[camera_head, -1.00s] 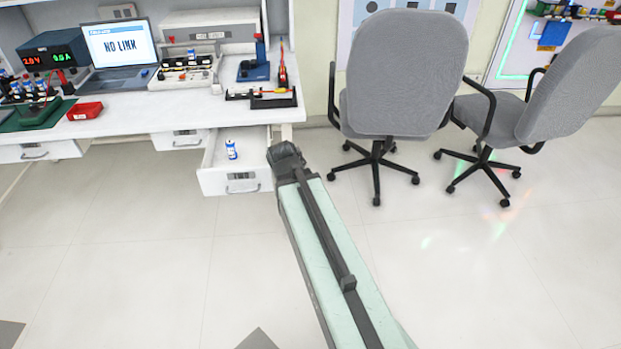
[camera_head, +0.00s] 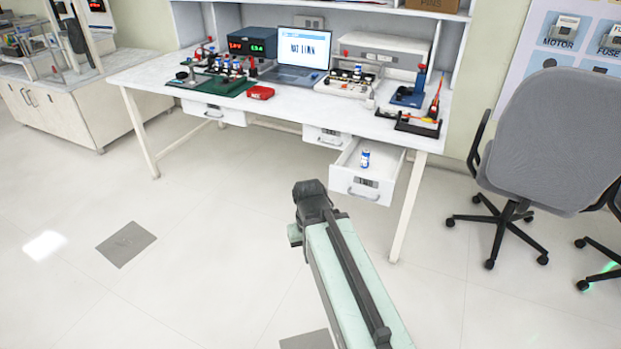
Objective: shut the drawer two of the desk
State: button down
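The white desk (camera_head: 300,105) has several drawers under its top. The rightmost drawer (camera_head: 371,188) is pulled far out, with a small blue-and-white can or battery (camera_head: 365,158) standing inside. The middle drawer (camera_head: 327,137) and the left drawer (camera_head: 213,114) show their fronts and handles below the desktop; I cannot tell if they are fully closed. No number marks which drawer is two. The dark end of my arm, with my gripper (camera_head: 311,196), is in front of and left of the open drawer in the picture, apart from it. Its fingers are not clearly seen.
A grey office chair (camera_head: 565,140) stands right of the desk. A desk leg (camera_head: 408,205) is beside the open drawer. A white cabinet (camera_head: 65,110) stands left. The floor in front is clear.

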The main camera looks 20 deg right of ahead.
aim_at(375, 184)
jog(key=u, duration=3.9)
jog(key=k, duration=0.95)
jog(key=z, duration=1.2)
jog(key=i, duration=1)
jog(key=u, duration=0.05)
